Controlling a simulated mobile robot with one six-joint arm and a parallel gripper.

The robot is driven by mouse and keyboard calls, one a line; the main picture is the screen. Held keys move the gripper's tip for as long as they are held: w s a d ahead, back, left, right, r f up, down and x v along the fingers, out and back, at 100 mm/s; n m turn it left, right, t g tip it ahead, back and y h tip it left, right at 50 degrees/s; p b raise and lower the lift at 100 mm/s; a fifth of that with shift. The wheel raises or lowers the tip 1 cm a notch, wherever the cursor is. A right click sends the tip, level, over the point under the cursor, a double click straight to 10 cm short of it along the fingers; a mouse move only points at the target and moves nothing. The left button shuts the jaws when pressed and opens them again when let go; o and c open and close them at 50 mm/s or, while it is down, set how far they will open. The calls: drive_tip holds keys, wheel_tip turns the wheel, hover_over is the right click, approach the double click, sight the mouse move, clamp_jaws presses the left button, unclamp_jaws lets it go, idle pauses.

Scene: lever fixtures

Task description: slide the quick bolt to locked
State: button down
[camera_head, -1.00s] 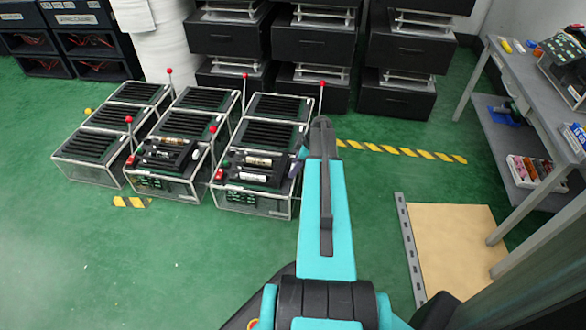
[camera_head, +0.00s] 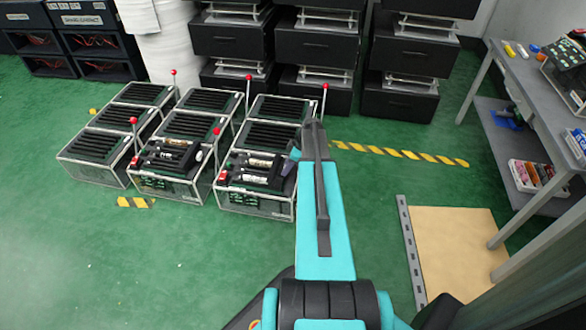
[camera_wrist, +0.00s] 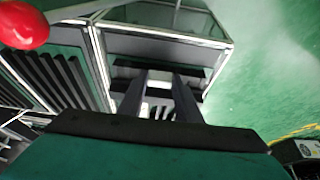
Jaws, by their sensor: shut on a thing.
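The right-hand lever fixture (camera_head: 256,205) is a clear-sided box with dark slats, a black panel on top and red-knobbed levers. My gripper (camera_head: 291,165) reaches the right end of that panel. In the wrist view my gripper (camera_wrist: 160,100) points its two dark fingers at a dark ledge of the fixture. A small pale piece (camera_wrist: 160,84) shows between the fingers, and I take it to be the quick bolt's handle. The fingers are shut on it. The rest of the bolt is hidden, and I cannot read its position.
Two similar fixtures stand to the left, one in the middle (camera_head: 165,188). A red lever knob (camera_wrist: 22,25) is close in the wrist view. Black drawer units (camera_head: 320,45) stand behind. A grey workbench (camera_head: 545,110) is on the right. Green floor is open in front.

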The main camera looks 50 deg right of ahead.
drive_tip(key=shift+w+a, duration=0.4)
drive_tip(key=c, duration=1.3)
unclamp_jaws()
drive_tip(key=shift+d+r, duration=0.1)
drive_tip(key=p+v, duration=0.3)
drive_tip(key=v, duration=1)
drive_tip(key=shift+r+p, duration=0.35)
drive_tip(key=shift+p, duration=0.05)
